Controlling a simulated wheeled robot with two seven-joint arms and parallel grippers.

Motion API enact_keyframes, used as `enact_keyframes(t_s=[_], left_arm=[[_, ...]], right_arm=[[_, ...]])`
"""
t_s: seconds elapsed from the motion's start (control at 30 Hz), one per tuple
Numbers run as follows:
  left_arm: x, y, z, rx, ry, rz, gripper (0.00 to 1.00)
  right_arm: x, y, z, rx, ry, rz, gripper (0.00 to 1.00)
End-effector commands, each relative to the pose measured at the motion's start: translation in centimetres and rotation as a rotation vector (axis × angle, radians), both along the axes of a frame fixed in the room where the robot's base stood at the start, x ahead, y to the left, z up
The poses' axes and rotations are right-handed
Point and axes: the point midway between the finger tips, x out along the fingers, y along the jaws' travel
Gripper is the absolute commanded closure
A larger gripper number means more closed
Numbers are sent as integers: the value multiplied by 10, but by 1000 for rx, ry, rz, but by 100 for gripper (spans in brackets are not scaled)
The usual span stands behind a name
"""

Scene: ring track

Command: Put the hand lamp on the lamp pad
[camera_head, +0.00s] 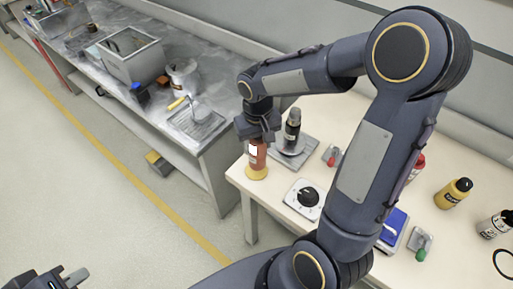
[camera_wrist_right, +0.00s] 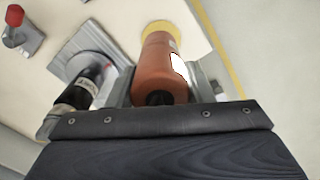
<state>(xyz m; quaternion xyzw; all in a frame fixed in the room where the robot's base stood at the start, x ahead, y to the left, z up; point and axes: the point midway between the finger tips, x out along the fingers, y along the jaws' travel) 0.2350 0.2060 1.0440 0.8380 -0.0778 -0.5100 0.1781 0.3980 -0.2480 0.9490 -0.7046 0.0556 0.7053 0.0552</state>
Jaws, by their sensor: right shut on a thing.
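The hand lamp (camera_head: 257,154) is a red-orange cylinder with a white label, upright at the near left corner of the cream table. My right gripper (camera_head: 258,138) is shut on its upper part. In the right wrist view the lamp (camera_wrist_right: 158,66) sits between the grey fingers. A yellow round shape (camera_head: 257,173) is at the lamp's lower end, and it shows in the right wrist view (camera_wrist_right: 161,28). I cannot tell whether it is the lamp pad or part of the lamp, nor whether there is a gap. My left gripper (camera_head: 64,279) is at the bottom left, open and empty.
A dark bottle (camera_head: 292,128) stands on a grey plate beside the lamp. A dial box (camera_head: 304,197) and a red-handled switch (camera_head: 332,156) are nearby. A grey bench (camera_head: 210,140) with a bin (camera_head: 130,58) runs left.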

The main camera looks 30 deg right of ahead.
Motion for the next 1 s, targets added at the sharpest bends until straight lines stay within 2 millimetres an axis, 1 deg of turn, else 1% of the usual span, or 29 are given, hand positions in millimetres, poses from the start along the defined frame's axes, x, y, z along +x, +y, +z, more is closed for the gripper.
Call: enact_keyframes(t_s=[0.1, 0.2, 0.3, 0.57, 0.7, 0.73, 0.87, 0.9, 1.0], left_arm=[[0, 0, 1, 0, 0, 0, 100], [0, 0, 0, 0, 0, 0, 100], [0, 0, 0, 0, 0, 0, 100], [0, 0, 0, 0, 0, 0, 100], [0, 0, -5, 0, 0, 0, 100], [0, 0, -3, 0, 0, 0, 100], [0, 0, -3, 0, 0, 0, 100], [0, 0, -3, 0, 0, 0, 100], [0, 0, -3, 0, 0, 0, 100]], right_arm=[[7, 0, -11, 0, 3, 0, 82], [6, 0, -27, 0, 4, 0, 82], [6, 0, -36, 0, 1, -1, 82], [6, 0, -37, 0, -1, -1, 82], [6, 0, -42, 0, -1, 0, 82], [6, 0, -41, 0, 0, 0, 51], [6, 0, -41, 0, 0, 0, 34], [6, 0, -41, 0, 0, 0, 32], [6, 0, -41, 0, 0, 0, 32]])
